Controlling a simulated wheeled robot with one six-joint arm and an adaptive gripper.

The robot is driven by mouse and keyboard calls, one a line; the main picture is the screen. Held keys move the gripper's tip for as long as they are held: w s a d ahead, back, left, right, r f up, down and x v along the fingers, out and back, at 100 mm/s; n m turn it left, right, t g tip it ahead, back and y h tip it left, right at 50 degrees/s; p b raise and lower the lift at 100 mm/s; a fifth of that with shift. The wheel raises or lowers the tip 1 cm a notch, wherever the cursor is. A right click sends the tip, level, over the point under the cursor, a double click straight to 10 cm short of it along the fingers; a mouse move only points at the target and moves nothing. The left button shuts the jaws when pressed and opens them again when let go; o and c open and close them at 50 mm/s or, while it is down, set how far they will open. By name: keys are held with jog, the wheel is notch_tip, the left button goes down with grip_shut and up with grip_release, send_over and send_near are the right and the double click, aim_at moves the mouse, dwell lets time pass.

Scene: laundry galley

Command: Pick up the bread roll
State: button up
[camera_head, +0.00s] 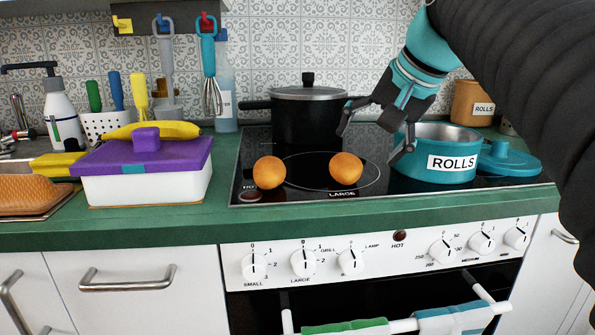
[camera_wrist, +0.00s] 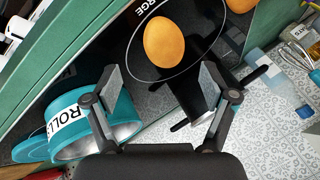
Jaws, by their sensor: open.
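Two round, orange-brown rolls sit on the black hob. One bread roll (camera_head: 346,169) is on the right part of the ring marked LARGE, and the other roll (camera_head: 269,172) is at its left. In the wrist view one roll (camera_wrist: 164,42) lies ahead, between the lines of the two fingers, and the other roll (camera_wrist: 240,4) is cut by the top edge. My gripper (camera_head: 376,138) is open and empty, above and behind the right roll, apart from it. Its spread fingers (camera_wrist: 161,82) also show in the wrist view. A teal pot (camera_head: 437,172) labelled ROLLS stands right of the roll, close to one finger.
A teal lid (camera_head: 509,160) lies right of the pot. A black lidded pot (camera_head: 308,115) stands behind the rolls. A purple-lidded box (camera_head: 146,184) with a banana (camera_head: 152,130) on top is at the left. The green counter edge (camera_head: 330,214) in front is clear.

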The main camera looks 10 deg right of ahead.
aim_at(353, 159)
jog(key=shift+a+x, duration=0.1)
jog(key=shift+x, duration=1.45)
jog(key=shift+a+x, duration=0.15)
jog(key=shift+x, duration=1.45)
jog(key=shift+w+r, duration=0.1)
jog(key=c, duration=1.3)
